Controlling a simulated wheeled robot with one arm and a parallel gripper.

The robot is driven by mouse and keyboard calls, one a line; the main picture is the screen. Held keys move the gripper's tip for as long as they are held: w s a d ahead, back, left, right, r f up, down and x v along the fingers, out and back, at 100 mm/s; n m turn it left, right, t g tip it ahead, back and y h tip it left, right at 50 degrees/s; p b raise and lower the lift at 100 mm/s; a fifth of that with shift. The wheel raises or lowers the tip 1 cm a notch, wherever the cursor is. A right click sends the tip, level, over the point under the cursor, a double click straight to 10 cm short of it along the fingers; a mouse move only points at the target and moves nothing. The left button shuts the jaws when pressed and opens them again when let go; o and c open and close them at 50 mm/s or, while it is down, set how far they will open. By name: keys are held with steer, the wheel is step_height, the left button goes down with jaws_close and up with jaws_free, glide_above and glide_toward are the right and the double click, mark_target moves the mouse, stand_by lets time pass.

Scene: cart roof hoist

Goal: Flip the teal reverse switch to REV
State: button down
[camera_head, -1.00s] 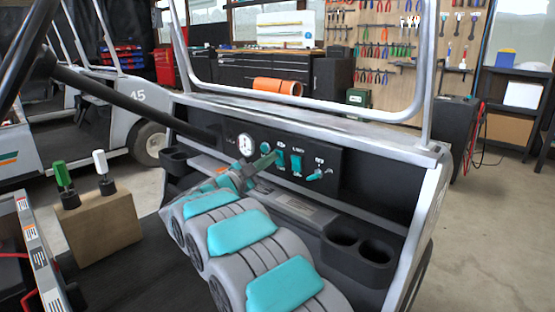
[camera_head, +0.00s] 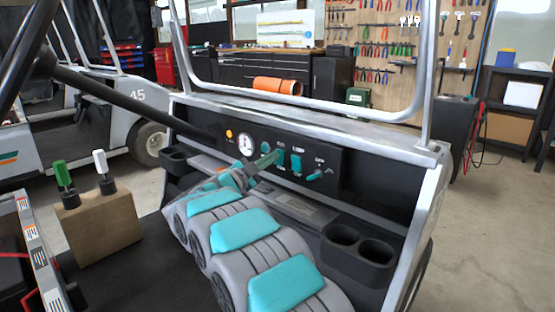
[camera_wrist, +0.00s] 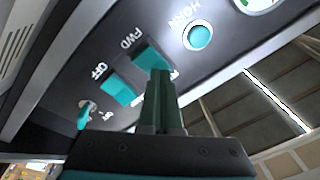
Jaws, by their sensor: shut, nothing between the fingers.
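The teal FWD/REV rocker switch (camera_wrist: 150,57) is on the black dash panel, between the round HORN button (camera_wrist: 200,37) and another teal rocker (camera_wrist: 118,90). The FWD label is readable; the label at its other end is mostly hidden by my fingers. The switch also shows in the head view (camera_head: 281,157), partly behind my gripper. My gripper (camera_wrist: 159,74) is shut and empty, its dark green fingertips at the REV-side end of the switch. They look to be touching it. In the head view, my gripper (camera_head: 273,158) is at the panel.
An amber light (camera_head: 229,134) glows beside a round gauge (camera_head: 246,146). A teal key-like knob (camera_head: 318,174) is on the panel's right. Cup holders (camera_head: 358,246) sit lower right, and a silver frame post (camera_head: 432,80) rises at the right. A steering column crosses at left.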

steer(key=v, duration=0.6)
steer(key=shift+s+a, duration=0.2)
steer(key=shift+s, duration=0.05)
stand_by(0.4)
steer(key=w+a+r+n+t+y, duration=0.3)
steer(key=w+r+n+t+y, duration=0.15)
steer(key=n+y, duration=0.5)
steer(key=s+d+f+n+g+y, duration=0.25)
steer(key=s+f+g, duration=0.2)
steer(key=s, duration=0.55)
steer(key=s+d+f+n+g+y, duration=0.25)
steer(key=s+f+g, duration=0.2)
steer(key=s, duration=0.65)
steer(key=s+d+f+n+g+y, duration=0.25)
steer(key=s+f+n+g, duration=0.2)
steer(key=s, duration=0.55)
steer(key=s+d+f+g+h, duration=0.1)
steer(key=s+d, duration=0.3)
steer(key=s, duration=0.5)
steer(key=s+d+f+g+h, duration=0.1)
steer(key=s+d+f+g, duration=0.2)
steer(key=s, duration=0.5)
steer(key=s+d+f+m+g+h+p, duration=0.1)
steer(key=s+d+f+g, duration=0.1)
steer(key=s+d, duration=0.3)
steer(key=s, duration=0.4)
steer(key=shift+s+d+g, duration=0.2)
steer(key=shift+s+g, duration=0.15)
steer(key=shift+g, duration=0.05)
